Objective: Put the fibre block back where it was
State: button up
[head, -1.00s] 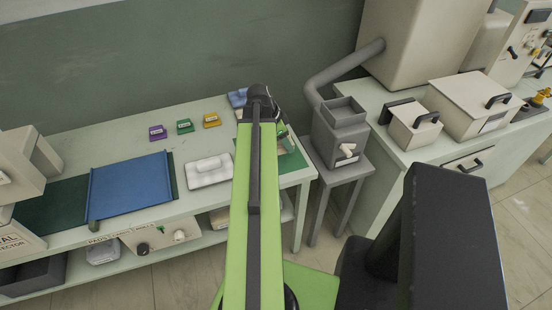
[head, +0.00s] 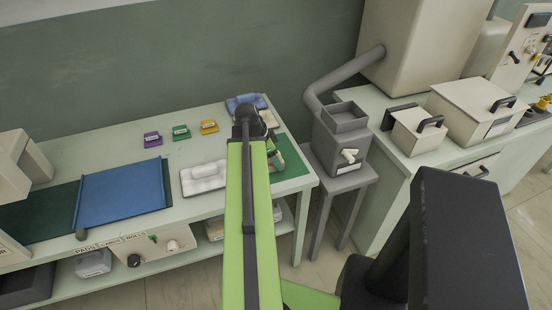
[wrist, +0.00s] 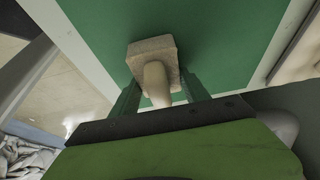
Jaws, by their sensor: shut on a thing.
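The fibre block (wrist: 152,54) is a tan block with a pale rounded grip, seen in the wrist view. My gripper (wrist: 160,92) is shut on it, its green fingers on either side of the pale grip. The block is over the green mat (wrist: 220,40); I cannot tell whether it touches the mat. In the head view my gripper (head: 274,156) is over the green mat (head: 296,168) at the bench's right end, and my arm hides most of the block.
A white tray (head: 187,190) with a pale block lies left of my arm. Blue bundles (head: 240,102) lie behind it. Purple, green and yellow cards (head: 180,132) stand at the back. A grey hopper (head: 343,140) on a stand is close on the right.

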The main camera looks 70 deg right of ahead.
jog(key=o, duration=1.5)
jog(key=shift+f, duration=0.1)
jog(key=shift+c, duration=0.2)
jog(key=shift+w+r+p, duration=0.1)
jog(key=shift+r+p, duration=0.5)
jog(key=shift+p, duration=0.05)
jog(key=p+v, duration=1)
jog(key=v, duration=0.1)
jog(key=shift+a, duration=0.2)
jog(key=shift+w, duration=0.1)
